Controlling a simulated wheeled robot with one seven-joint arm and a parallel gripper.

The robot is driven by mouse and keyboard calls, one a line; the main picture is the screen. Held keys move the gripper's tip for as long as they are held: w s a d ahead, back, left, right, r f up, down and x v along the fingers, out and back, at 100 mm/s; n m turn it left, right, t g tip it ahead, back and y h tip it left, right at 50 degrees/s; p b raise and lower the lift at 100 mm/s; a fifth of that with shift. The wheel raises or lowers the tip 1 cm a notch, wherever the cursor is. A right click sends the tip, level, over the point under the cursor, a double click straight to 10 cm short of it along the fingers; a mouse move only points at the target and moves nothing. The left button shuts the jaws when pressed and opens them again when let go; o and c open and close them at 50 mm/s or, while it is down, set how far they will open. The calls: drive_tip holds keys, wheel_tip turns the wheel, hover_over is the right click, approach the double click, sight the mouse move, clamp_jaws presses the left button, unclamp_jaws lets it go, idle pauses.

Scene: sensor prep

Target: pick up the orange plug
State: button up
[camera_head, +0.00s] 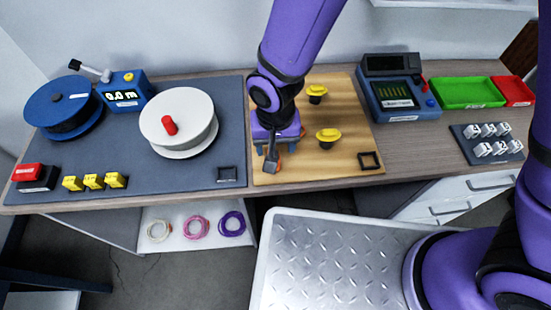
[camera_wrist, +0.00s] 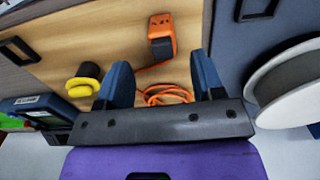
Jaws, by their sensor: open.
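The orange plug (camera_wrist: 163,28), with a dark grey section, lies on the wooden board beyond my fingertips in the wrist view. Its orange cable (camera_wrist: 165,94) is loosely coiled between and below my fingers. My gripper (camera_wrist: 160,75) is open, its two blue fingers apart with no plug between them. In the head view my gripper (camera_head: 275,150) hangs low over the left side of the wooden board (camera_head: 332,103). Only a small part of the orange colour shows beside it there, and the rest is hidden by the gripper.
Two yellow-topped black posts (camera_head: 317,93) (camera_head: 328,137) stand on the board, right of my gripper. A white reel (camera_head: 180,120) stands to the left on the dark mat (camera_head: 130,165). A blue device (camera_head: 398,98) is at the right. Black square frames (camera_head: 370,161) (camera_head: 228,175) lie near the front edge.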

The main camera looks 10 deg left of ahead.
drive_tip(key=shift+s+a+f, duration=0.1)
drive_tip(key=shift+f, duration=2.95)
drive_tip(key=c, duration=1)
drive_tip(key=shift+r, duration=0.1)
